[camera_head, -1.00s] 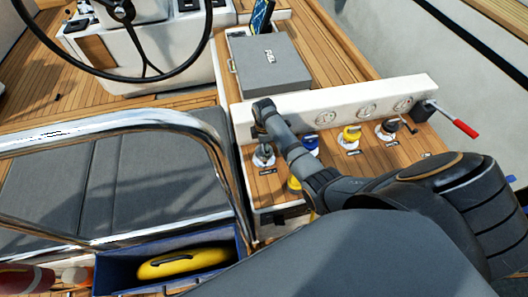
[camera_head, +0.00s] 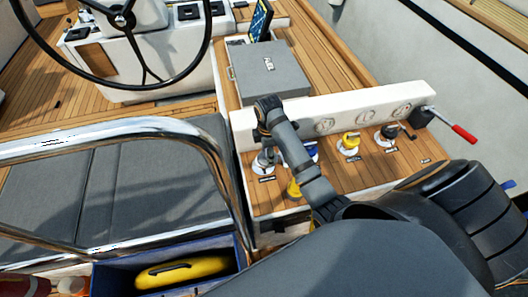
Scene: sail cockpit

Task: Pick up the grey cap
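The grey cap (camera_head: 263,162) sits in a pale round fitting at the left end of the wooden deck panel, with a small label in front of it. My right arm comes in from the lower right. Its wrist is above and just behind the cap, and the dark gripper (camera_head: 264,138) hangs below the wrist, close over the cap. The fingers are small and partly hidden by the arm, so I cannot tell whether they are open or touch the cap. My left gripper is not in view.
Another yellow cap (camera_head: 350,141) and a black cap (camera_head: 386,136) stand to the right. A white ledge (camera_head: 345,108) runs behind. A chrome rail (camera_head: 215,160) curves at left.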

